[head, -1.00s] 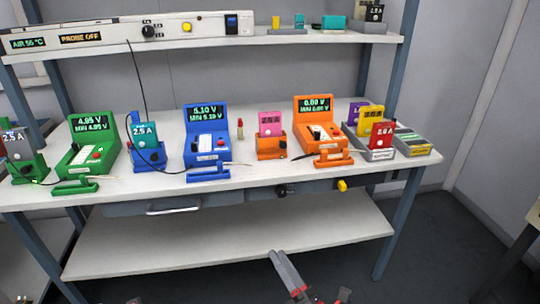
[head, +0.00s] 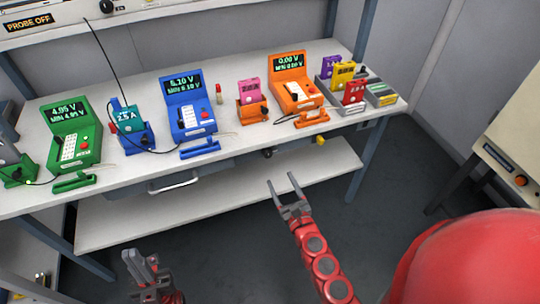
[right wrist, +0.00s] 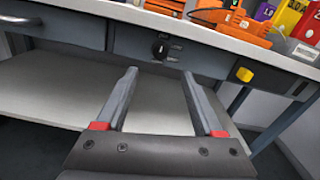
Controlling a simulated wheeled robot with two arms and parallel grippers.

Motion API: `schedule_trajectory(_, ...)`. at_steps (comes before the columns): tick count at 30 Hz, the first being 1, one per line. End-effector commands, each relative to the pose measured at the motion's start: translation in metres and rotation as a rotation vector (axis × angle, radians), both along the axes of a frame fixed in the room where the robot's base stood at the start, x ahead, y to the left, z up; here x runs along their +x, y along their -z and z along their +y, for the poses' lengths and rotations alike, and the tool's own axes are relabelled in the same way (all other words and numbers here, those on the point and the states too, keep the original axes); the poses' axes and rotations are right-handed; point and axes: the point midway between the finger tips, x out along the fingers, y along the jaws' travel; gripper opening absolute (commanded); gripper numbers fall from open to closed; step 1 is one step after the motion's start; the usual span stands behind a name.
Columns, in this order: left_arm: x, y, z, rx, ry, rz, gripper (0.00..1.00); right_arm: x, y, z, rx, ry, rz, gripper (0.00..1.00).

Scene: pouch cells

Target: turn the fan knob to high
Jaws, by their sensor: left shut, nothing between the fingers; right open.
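A black knob (head: 267,153) sits on the panel under the table's front edge. It also shows in the right wrist view (right wrist: 160,49), with a yellow knob (right wrist: 244,74) to its right. No readable label tells me which knob is for the fan. My right gripper (head: 281,180) is open and empty, in front of and below the table edge. In the right wrist view its fingers (right wrist: 159,73) point towards the black knob, apart from it. My left gripper (head: 140,262) is shut and empty, low at the lower left, away from the table.
The table (head: 225,150) carries green, blue and orange meters and pouch-cell holders. A drawer handle (head: 173,184) is left of the black knob. Another black knob (head: 106,6) is on the shelf instrument. A beige box (head: 510,150) with an orange knob stands right. The floor is clear.

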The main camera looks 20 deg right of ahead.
Motion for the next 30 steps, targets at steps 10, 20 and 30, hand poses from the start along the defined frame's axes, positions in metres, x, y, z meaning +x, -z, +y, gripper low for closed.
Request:
schedule_trajectory(10,0.0,-0.008,0.0,0.0,0.0,0.0,0.0,0.07,-0.001,0.001,0.004,0.004,-0.001,0.69)
schedule_trajectory(20,0.0,-0.007,0.0,0.0,0.0,0.0,0.0,0.1,0.001,0.004,0.002,0.0,0.001,0.69)
schedule_trajectory(30,0.0,-0.007,0.0,0.0,-0.001,0.0,0.0,0.101,0.001,0.004,0.002,-0.001,0.002,0.6)
